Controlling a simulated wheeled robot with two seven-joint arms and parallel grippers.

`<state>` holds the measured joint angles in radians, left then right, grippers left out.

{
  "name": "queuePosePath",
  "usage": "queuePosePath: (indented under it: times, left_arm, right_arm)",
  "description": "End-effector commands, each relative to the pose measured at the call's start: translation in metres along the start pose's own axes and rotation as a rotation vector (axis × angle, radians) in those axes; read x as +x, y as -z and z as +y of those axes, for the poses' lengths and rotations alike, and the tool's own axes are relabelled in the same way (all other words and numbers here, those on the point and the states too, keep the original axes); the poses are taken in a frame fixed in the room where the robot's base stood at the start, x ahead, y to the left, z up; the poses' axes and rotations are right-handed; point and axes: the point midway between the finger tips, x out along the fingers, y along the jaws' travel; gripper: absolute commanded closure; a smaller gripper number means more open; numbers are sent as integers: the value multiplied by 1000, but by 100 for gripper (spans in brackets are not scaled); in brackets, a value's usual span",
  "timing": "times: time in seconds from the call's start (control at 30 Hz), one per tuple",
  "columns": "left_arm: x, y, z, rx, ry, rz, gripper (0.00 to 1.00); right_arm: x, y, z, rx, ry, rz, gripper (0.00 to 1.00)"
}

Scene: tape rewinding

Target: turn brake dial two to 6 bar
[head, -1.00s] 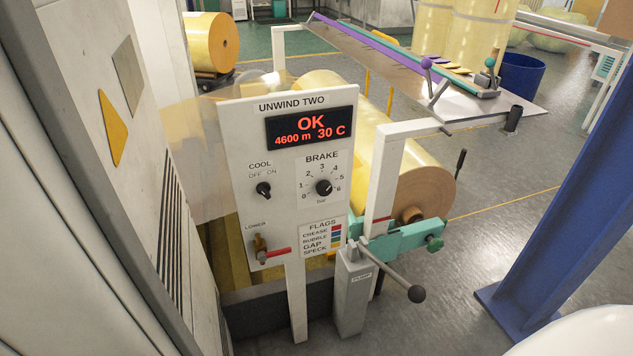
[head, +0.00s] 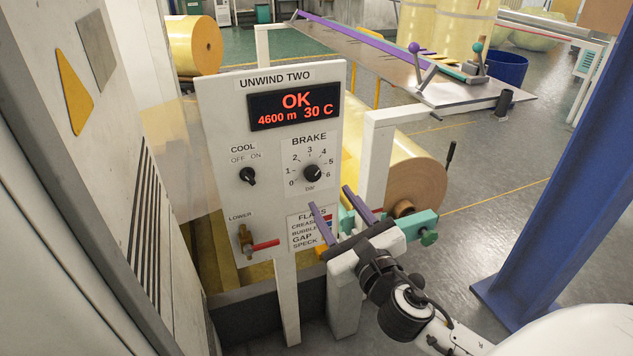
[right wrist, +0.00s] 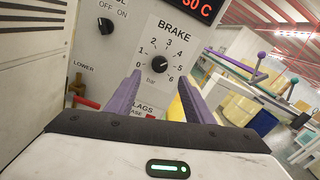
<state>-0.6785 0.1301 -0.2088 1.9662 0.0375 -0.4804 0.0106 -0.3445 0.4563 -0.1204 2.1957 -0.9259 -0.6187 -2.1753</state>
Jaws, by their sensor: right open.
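Brake dial two is the black round knob (head: 312,173) under the word BRAKE on the white UNWIND TWO panel (head: 222,140). The dial also shows ahead in the right wrist view (right wrist: 159,62). My right gripper (head: 330,197) is open and empty, its purple fingers apart, just below and in front of the dial, not around it. In the right wrist view the fingertips (right wrist: 159,82) lie below the knob on either side. My left gripper is not in view.
The COOL switch (head: 247,176) and the red-handled LOWER valve (head: 247,241) sit left of the dial. A white post (head: 376,155) and yellow film roll (head: 400,165) stand right behind the panel. The display (head: 295,106) reads OK, 4600 m, 30 C.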

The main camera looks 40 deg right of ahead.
Motion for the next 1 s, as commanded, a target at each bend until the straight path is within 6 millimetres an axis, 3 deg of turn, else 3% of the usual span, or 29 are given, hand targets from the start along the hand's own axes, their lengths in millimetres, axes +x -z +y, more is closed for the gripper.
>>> queuePosePath:
  times: [0.3,0.5,0.9,1.0]
  left_arm:
    - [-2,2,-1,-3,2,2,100]
    - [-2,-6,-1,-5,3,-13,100]
    - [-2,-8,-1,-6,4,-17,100]
    - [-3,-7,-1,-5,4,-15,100]
  right_arm:
    - [58,-1,0,4,1,0,52]
    - [85,0,0,4,-1,2,52]
    - [94,1,1,5,-3,3,52]
    - [94,1,1,5,-3,3,66]
